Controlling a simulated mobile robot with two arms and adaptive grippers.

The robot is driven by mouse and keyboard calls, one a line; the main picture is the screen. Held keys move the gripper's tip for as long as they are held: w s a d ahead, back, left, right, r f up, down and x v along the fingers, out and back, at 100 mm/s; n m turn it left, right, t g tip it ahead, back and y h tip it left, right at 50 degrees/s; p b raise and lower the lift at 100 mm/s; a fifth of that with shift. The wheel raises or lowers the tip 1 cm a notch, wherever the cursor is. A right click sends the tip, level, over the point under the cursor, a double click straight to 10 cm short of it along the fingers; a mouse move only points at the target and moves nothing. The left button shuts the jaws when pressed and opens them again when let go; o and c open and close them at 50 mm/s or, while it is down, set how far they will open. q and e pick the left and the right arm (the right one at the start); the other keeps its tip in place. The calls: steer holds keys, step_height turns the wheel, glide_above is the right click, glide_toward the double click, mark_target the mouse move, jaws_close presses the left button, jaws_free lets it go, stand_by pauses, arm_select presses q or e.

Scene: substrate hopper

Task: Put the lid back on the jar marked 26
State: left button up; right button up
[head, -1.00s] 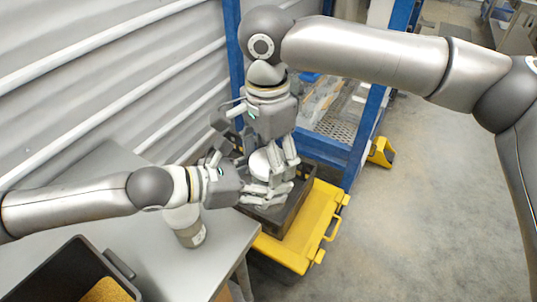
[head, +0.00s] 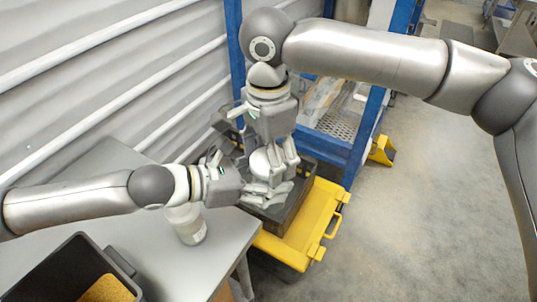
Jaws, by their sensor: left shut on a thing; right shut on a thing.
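My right gripper (head: 270,170) comes down from above, over the dark tray beside the table. It is shut on a pale round thing (head: 261,160); I cannot tell whether this is the lid or a jar. My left gripper (head: 265,193) reaches in from the left, just below and close against the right fingers. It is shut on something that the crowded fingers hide. A whitish jar (head: 192,233) with a label stands upright on the grey table, below my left wrist. The wrist hides its top, and the label is too small to read.
The grey table (head: 165,250) has a dark bin (head: 65,265) with yellowish contents at front left. The dark tray (head: 295,196) sits on a yellow case (head: 312,215) right of the table. A blue frame (head: 365,130) stands behind; a corrugated wall (head: 90,75) is at left.

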steer(key=shift+s+a+f, duration=0.1)
steer(key=shift+s+f, duration=0.2)
steer(key=shift+r, duration=0.2)
steer(key=shift+r, duration=0.15)
stand_by(0.7)
steer(key=shift+f, duration=0.55)
steer(key=shift+c, duration=0.2)
stand_by(0.4)
steer(key=o, duration=0.6)
steer(key=shift+o, duration=0.2)
steer(key=shift+r, duration=0.1)
